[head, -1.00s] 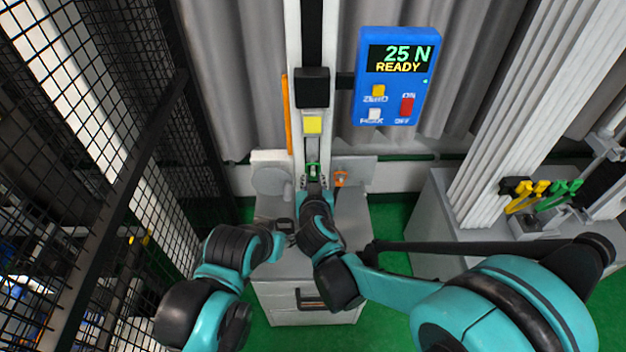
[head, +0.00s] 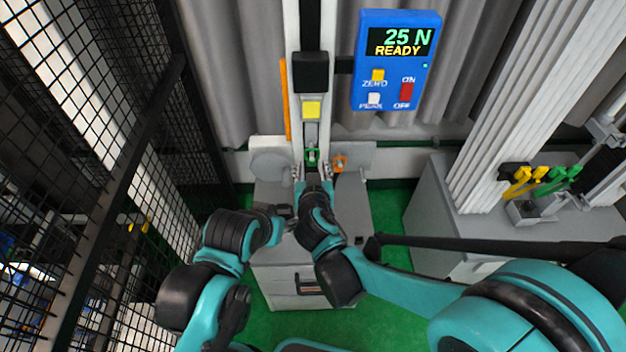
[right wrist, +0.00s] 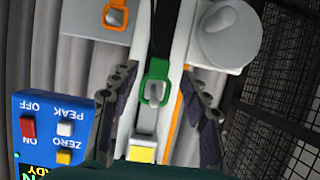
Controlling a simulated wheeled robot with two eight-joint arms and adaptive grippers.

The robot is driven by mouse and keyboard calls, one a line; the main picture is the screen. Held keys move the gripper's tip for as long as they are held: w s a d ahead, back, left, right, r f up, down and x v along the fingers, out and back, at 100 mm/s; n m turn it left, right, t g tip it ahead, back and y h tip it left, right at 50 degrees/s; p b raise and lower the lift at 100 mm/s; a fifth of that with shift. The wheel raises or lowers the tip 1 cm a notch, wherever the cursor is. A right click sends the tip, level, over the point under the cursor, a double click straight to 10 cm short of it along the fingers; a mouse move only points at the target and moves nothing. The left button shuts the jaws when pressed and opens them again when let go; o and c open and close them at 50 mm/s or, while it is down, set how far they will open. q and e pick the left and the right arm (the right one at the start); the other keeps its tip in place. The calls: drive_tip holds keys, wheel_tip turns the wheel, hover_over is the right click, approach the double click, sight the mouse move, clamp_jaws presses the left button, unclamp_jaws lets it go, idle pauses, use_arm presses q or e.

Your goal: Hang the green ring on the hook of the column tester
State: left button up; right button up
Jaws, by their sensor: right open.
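The green ring (head: 312,156) is at the lower end of the hook (head: 311,132) under the yellow block (head: 311,109) of the column tester (head: 290,25). In the right wrist view the ring (right wrist: 155,84) surrounds the grey hook tip (right wrist: 155,93) and looks hung on it. My right gripper (head: 312,172) is just below the ring in the head view. In the right wrist view its fingers (right wrist: 157,80) stand apart on both sides of the ring, with gaps. My left gripper (head: 284,214) is low and to the left; its jaws are too small and dark to judge.
A blue display (head: 396,60) reads 25 N READY. An orange ring (head: 339,162) hangs right of the column. Yellow and green clips (head: 540,182) are on the right bench. A black mesh fence (head: 90,150) stands at left. A grey cabinet (head: 290,285) is below.

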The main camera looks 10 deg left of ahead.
drive_tip(key=v, duration=0.9)
drive_tip(key=shift+s, duration=0.2)
drive_tip(key=shift+d+r, duration=0.1)
drive_tip(key=d+f+m+g+h+b, duration=0.1)
drive_tip(key=d+f+g+h+b, duration=0.15)
drive_tip(key=d, duration=0.75)
drive_tip(key=d+f+m+g+h+b, duration=0.15)
drive_tip(key=d+f, duration=0.25)
drive_tip(key=d, duration=0.5)
drive_tip(key=s+d+f+g+b, duration=0.2)
drive_tip(key=s+d+f+b, duration=0.2)
drive_tip(key=s+d, duration=0.4)
drive_tip(key=shift+s+d+f+m, duration=0.4)
drive_tip(key=shift+d+f, duration=0.1)
drive_tip(key=shift+d, duration=0.65)
